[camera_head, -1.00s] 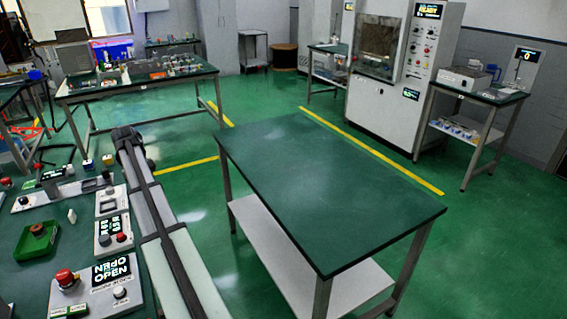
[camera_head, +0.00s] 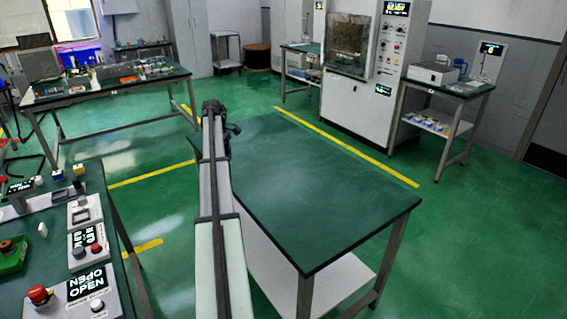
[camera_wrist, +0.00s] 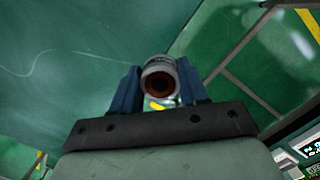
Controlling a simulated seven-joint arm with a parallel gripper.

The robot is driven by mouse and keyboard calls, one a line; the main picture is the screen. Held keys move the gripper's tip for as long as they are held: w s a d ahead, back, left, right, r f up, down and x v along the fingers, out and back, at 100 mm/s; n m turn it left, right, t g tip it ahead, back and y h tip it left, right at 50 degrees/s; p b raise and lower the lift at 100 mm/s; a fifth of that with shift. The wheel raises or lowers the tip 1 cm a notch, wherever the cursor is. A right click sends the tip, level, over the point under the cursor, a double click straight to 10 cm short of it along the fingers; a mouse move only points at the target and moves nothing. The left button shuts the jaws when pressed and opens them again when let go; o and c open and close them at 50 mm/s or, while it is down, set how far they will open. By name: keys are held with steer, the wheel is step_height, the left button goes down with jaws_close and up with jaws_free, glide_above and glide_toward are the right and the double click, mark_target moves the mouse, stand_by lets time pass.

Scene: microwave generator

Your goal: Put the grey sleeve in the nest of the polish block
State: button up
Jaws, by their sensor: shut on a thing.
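My gripper (camera_wrist: 161,88) shows in the wrist view with its two blue fingers shut on the grey sleeve (camera_wrist: 158,61). The sleeve is a short tube, its open end facing the camera, with a reddish-brown inside. In the head view my arm reaches forward along the left edge of the empty green table, and the fingers and sleeve are hidden by the wrist. I cannot single out the polish block for certain; several small fixtures stand on the left bench (camera_head: 118,280).
The green table (camera_head: 320,195) has a bare top and a lower shelf. The left bench holds a grey box with a red button (camera_head: 39,295) and a green tray (camera_head: 14,262). A back bench (camera_head: 110,88) carries small parts. A tall white machine (camera_head: 350,108) stands behind a yellow floor line.

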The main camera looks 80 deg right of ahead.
glide_above(291, 172)
steer(key=w, duration=0.1)
steer(key=shift+s+f, duration=0.15)
steer(key=shift+f, duration=4.65)
steer(key=shift+a+f, duration=0.1)
steer(key=o, duration=1.1)
steer(key=r, duration=0.3)
steer(key=w+r, duration=0.1)
steer(key=r, duration=0.7)
steer(key=shift+w+r, duration=0.25)
steer(key=shift+w, duration=0.1)
steer(key=shift+o, duration=0.4)
steer(key=shift+r, duration=0.35)
